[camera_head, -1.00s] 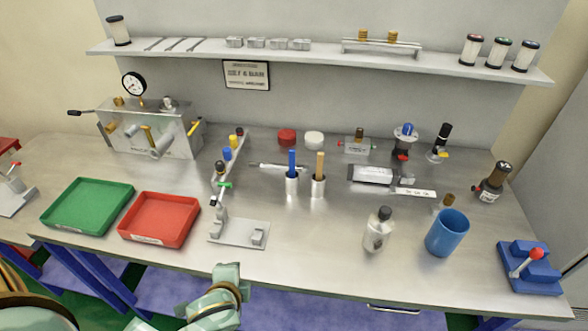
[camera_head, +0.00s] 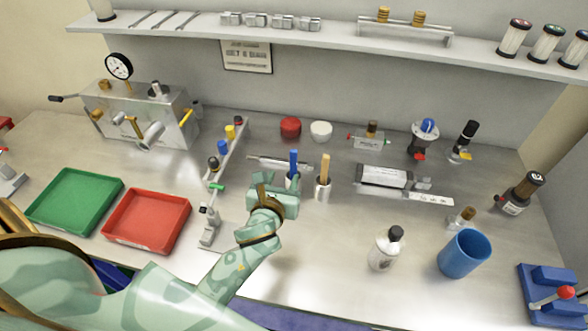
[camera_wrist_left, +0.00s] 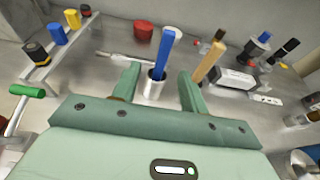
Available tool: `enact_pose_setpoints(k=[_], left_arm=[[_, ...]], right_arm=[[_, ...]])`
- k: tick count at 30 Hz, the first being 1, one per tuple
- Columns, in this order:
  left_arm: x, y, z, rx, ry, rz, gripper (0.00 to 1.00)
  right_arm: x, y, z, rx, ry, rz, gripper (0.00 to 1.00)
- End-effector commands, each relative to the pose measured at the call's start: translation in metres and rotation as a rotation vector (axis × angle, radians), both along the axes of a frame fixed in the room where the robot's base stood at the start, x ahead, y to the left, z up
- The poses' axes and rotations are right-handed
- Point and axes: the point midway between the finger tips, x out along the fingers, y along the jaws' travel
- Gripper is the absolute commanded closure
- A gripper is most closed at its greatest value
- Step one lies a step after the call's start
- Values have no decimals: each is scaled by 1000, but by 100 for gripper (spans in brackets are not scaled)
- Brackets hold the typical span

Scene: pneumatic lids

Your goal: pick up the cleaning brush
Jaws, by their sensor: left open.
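A blue handle (camera_head: 294,161) stands upright in a small metal cup, and a tan handle (camera_head: 325,168) stands in a second metal cup (camera_head: 322,190) to its right. No bristles show, so I cannot tell which is the cleaning brush. In the left wrist view the blue handle (camera_wrist_left: 161,52) appears between my open fingers, and the tan handle (camera_wrist_left: 209,60) is outside the right finger. My left gripper (camera_head: 277,180) is open and empty, close in front of the blue handle's cup and partly hiding it. The cup (camera_wrist_left: 155,86) shows between the fingers. My right gripper is not in view.
A valve stand (camera_head: 210,222) with a green lever is close left of my left gripper. A red tray (camera_head: 147,220) and green tray (camera_head: 75,201) lie farther left. A shelf (camera_head: 340,35) overhangs the back.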

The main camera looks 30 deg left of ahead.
Motion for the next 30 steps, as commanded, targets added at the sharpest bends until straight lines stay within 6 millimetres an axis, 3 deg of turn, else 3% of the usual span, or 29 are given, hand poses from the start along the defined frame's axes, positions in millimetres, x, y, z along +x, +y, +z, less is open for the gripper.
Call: enact_pose_setpoints(k=[4, 11, 19, 28, 30], left_arm=[[29, 7, -10, -2, 0, 2, 56], [48, 11, -16, -2, 1, 2, 56], [87, 14, -31, -3, 0, 2, 56], [93, 16, -32, -2, 1, 1, 56], [93, 16, -32, -2, 1, 1, 76]], right_arm=[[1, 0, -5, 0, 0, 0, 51], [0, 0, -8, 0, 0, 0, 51], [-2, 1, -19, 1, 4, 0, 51], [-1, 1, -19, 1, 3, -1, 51], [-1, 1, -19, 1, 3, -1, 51]])
